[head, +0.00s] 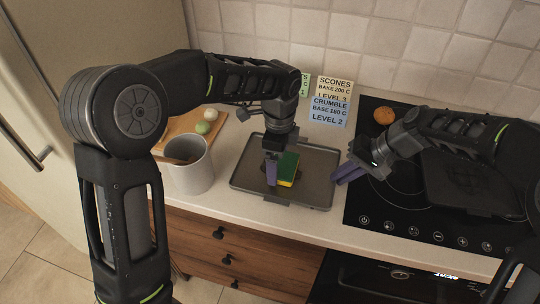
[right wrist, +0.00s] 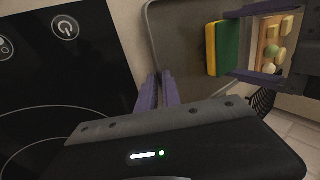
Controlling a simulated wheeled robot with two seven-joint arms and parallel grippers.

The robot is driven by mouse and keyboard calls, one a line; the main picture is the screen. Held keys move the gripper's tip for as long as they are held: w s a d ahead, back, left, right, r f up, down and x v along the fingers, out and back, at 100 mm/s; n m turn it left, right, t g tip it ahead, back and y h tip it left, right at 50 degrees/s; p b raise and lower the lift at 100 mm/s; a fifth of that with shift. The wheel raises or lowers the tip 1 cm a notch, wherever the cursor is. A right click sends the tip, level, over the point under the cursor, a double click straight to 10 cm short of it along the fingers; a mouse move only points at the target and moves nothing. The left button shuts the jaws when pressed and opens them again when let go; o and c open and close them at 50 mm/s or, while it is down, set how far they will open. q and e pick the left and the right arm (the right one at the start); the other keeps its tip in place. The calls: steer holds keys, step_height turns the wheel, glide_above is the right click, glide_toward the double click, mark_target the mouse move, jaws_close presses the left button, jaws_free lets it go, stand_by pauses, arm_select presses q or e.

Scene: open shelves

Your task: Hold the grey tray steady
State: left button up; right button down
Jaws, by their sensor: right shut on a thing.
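The grey tray (head: 318,187) lies on the counter left of the hob; it also shows in the right wrist view (right wrist: 178,45). My right gripper (head: 347,173) is at the tray's right edge, its purple fingers (right wrist: 158,92) close together on the rim. A yellow and green sponge (head: 288,169) is over the tray. My left gripper (head: 271,170) points down beside the sponge. In the right wrist view its fingers are apart, with the sponge (right wrist: 224,48) between or just before their tips. Whether they press on it I cannot tell.
A white bin-like pot (head: 190,172) stands left of the tray. Behind it is a wooden board (head: 168,143) with round items. Recipe cards (head: 328,110) stand at the wall. The black hob (head: 375,212) is right, with an orange fruit (head: 384,115) at its back.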

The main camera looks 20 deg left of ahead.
arm_select(q)
steer(key=shift+d, duration=0.45)
steer(key=shift+a, duration=1.8)
steer(key=shift+w, duration=0.75)
steer(key=shift+w+d, duration=0.35)
steer(key=shift+d, duration=1.5)
steer(key=a, duration=0.3)
steer(key=shift+a, duration=0.2)
steer(key=shift+a+r, duration=0.15)
step_height(320, 180, up, 8)
